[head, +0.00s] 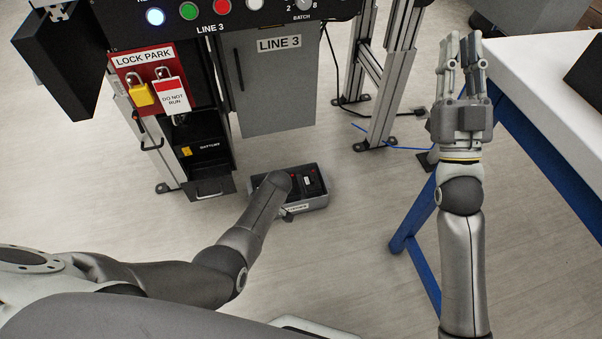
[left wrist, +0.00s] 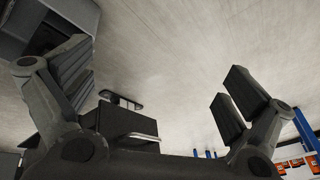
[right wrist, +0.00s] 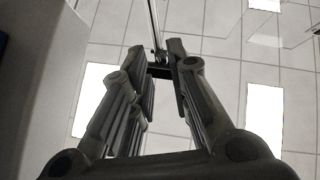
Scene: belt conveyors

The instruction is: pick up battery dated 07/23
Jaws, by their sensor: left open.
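A grey bin (head: 318,201) stands on the floor below the line 3 machine. Dark items with small red and white marks (head: 308,182) lie in it. They may be batteries, but no date is readable, and my left forearm covers part of the bin. My left gripper is mostly hidden behind that arm in the head view. In the left wrist view, my left gripper (left wrist: 158,85) is wide open with nothing between its fingers. My right gripper (head: 461,48) points up beside the white table. In the right wrist view its fingers (right wrist: 160,58) are close together, with a narrow empty gap.
The machine has a lock park panel (head: 143,57) with a yellow padlock (head: 141,94) and a "do not run" tag (head: 172,98). A dark open compartment (head: 205,160) is below. A white table (head: 545,70) with blue legs stands right. The floor between is mostly clear.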

